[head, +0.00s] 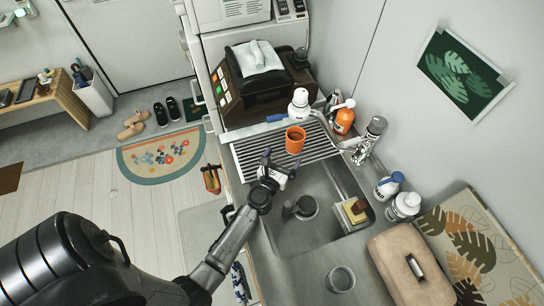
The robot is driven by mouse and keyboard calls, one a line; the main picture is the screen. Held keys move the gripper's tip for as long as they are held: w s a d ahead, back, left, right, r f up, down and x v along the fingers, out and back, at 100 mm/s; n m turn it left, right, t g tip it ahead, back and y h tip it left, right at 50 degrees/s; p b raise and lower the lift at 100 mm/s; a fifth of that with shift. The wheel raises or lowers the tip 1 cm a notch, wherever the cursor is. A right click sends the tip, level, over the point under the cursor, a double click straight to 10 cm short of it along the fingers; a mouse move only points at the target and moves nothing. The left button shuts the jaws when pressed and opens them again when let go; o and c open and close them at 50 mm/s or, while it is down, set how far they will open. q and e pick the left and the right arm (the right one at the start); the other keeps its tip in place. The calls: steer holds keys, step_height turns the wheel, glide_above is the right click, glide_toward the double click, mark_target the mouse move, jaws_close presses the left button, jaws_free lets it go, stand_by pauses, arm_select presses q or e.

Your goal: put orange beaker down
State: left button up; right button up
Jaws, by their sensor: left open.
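The orange beaker (295,140) stands upright on the ribbed drainboard (258,154) behind the sink. My left gripper (278,164) is open and empty, just in front of the beaker and a little to its left, over the near edge of the drainboard. A small gap seems to show between the fingers and the beaker. My right gripper is not in the picture.
The sink basin (318,226) lies under and right of my left gripper. The faucet (366,140), an orange spray bottle (344,118) and a white bottle (299,102) stand close to the beaker. A clear glass (340,279) stands on the near counter.

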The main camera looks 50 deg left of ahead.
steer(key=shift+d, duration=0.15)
arm_select(q)
steer(key=s+d+r+m+g+h, duration=0.1)
steer(key=s+d+m+h, duration=0.45)
steer(key=m, duration=0.65)
steer(key=s+d+r+m+g+h, duration=0.1)
steer(key=s+d+m+g+h, duration=0.15)
steer(key=d+m+h, duration=0.75)
steer(key=s+f+m+g+y, duration=0.1)
steer(key=s+m+g+y, duration=0.1)
steer(key=s+m, duration=0.2)
steer(key=s+f+m+g+y, duration=0.1)
steer(key=s+m+g+y, duration=0.1)
steer(key=s+m, duration=0.3)
steer(key=s+a+f+m+g+y, duration=0.1)
steer(key=s+m+g+y, duration=0.1)
steer(key=s+m, duration=0.3)
steer(key=shift+s+f+m+g, duration=0.15)
steer(key=shift+m+g, duration=0.15)
steer(key=shift+m, duration=0.35)
steer(key=shift+s+f+m+g, duration=0.15)
steer(key=shift+m+g, duration=0.1)
steer(key=shift+m, duration=0.4)
steer(key=s+a+m+g+y, duration=0.2)
steer(key=s+m, duration=0.1)
steer(key=s, duration=0.3)
steer(key=shift+a+r+m, duration=0.35)
steer(key=shift+r+m, duration=0.05)
steer(key=shift+r, duration=0.05)
steer(key=shift+y, duration=0.25)
